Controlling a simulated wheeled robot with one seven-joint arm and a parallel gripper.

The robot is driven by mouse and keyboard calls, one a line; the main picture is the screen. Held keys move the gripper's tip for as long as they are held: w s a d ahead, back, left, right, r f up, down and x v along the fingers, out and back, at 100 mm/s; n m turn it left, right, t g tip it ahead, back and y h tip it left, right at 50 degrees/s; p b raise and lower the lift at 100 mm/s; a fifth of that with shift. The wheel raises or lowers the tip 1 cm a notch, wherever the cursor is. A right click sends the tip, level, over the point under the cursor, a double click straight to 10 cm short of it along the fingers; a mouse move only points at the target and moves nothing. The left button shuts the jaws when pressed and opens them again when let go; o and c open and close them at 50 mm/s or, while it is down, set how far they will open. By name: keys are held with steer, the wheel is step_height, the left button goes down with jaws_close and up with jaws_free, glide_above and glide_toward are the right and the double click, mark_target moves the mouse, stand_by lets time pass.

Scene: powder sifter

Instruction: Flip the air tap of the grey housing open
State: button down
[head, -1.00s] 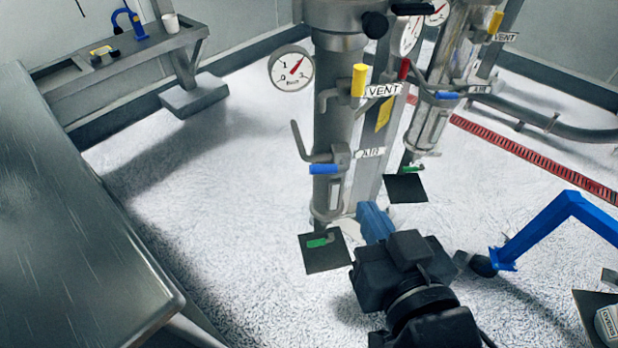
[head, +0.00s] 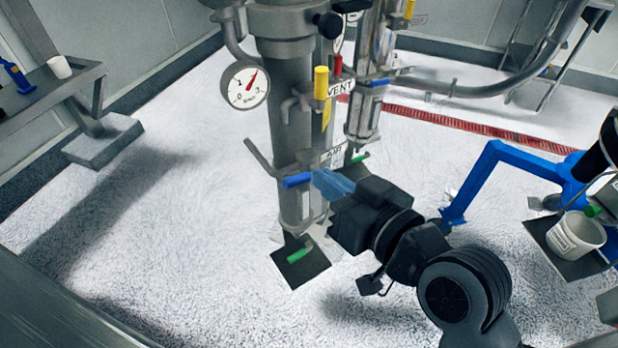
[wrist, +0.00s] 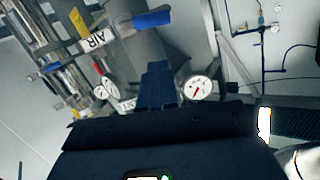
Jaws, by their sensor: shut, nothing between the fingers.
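The grey housing (head: 288,130) is a tall upright column in the middle of the head view. Its air tap has a blue handle (head: 297,180), which lies roughly level beside the AIR label (head: 334,153). The blue handle (wrist: 152,19) also shows at the top of the wrist view, with the AIR label (wrist: 96,40) to its left. My gripper (head: 325,181) has blue fingers, shut and empty, just right of the handle in the head view. In the wrist view my gripper (wrist: 158,66) points up toward the handle, with a visible gap in the picture. I cannot tell whether they touch.
A yellow VENT handle (head: 321,83) and a pressure gauge (head: 245,85) sit above the air tap. A green handle (head: 300,254) is low over a black mat (head: 305,272). A second column (head: 366,95) stands behind. Open floor lies to the left.

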mark_target(298, 184)
steer(key=shift+w+a+f, duration=0.7)
steer(key=shift+f, duration=0.2)
steer(key=shift+w+a+f, duration=0.7)
steer(key=shift+f, duration=0.2)
steer(key=shift+a+f+n+b, duration=0.25)
steer(key=shift+f+n+b, duration=0.25)
steer(key=shift+f+b, duration=0.25)
steer(key=shift+f+n+h, duration=0.1)
steer(key=shift+n+h, duration=0.2)
steer(key=shift+n, duration=0.3)
steer(key=shift+a, duration=0.1)
